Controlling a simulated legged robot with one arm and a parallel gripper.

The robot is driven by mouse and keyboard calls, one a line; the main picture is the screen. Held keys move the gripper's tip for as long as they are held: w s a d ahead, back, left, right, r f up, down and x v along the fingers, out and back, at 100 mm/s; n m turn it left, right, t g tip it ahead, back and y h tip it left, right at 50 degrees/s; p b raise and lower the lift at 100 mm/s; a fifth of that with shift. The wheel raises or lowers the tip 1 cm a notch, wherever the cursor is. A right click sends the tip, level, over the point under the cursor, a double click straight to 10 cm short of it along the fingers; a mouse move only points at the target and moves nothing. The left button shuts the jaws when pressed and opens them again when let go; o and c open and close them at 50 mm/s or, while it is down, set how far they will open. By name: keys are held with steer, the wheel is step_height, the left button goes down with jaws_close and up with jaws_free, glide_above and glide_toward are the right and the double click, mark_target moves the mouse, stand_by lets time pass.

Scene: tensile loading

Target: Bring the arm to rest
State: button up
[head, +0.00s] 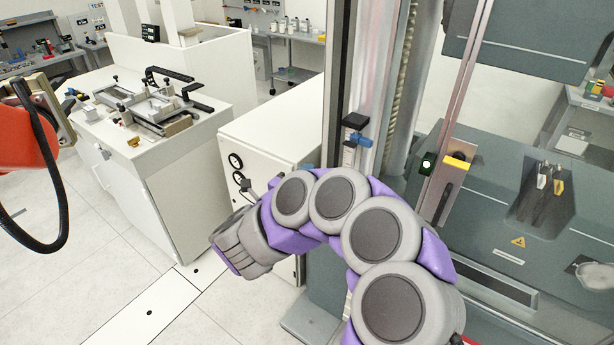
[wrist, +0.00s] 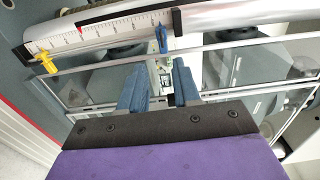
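My arm, purple and grey, curves across the head view from the lower right, up and over to the left, in front of the tall testing machine (head: 470,225). In the wrist view my gripper (wrist: 160,68) shows two blue fingers standing apart with a gap between them. Nothing is visibly held there. Beyond the fingers are metal rails and a scale (wrist: 100,35) with a yellow marker and a blue marker.
A white cabinet (head: 275,130) stands close behind my arm. A white bench (head: 165,170) with a metal fixture (head: 150,105) is to its left. An orange part with a black cable (head: 50,170) is at the left edge. Pale floor (head: 90,275) is open at lower left.

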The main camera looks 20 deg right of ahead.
stand_by(0.4)
steer(key=w+a+r+n+t+y+b, duration=0.1)
steer(key=w+a+r+n+t+y, duration=0.15)
steer(key=a+n+y, duration=0.3)
steer(key=w+a+r+n+t+y, duration=0.2)
steer(key=a+r+n+y, duration=0.1)
steer(key=a+n+y, duration=0.3)
steer(key=s+a+f+n+g+y, duration=0.1)
steer(key=s+a+n+g+y, duration=0.3)
steer(key=s+a+n+y, duration=0.5)
steer(key=s+d+f+n+g+h, duration=0.2)
steer(key=s+d+f+g, duration=0.2)
steer(key=s, duration=0.8)
steer(key=s+d+f+n+g+h+b, duration=0.1)
steer(key=s+d+g, duration=0.4)
steer(key=s, duration=0.7)
steer(key=s+d+f+n+g+h+b, duration=0.1)
steer(key=s+d+f+n+g+h, duration=0.2)
steer(key=s, duration=0.9)
steer(key=d+f+n+g, duration=0.1)
steer(key=d+f, duration=0.2)
steer(key=d, duration=0.1)
steer(key=shift+d+f+n, duration=0.35)
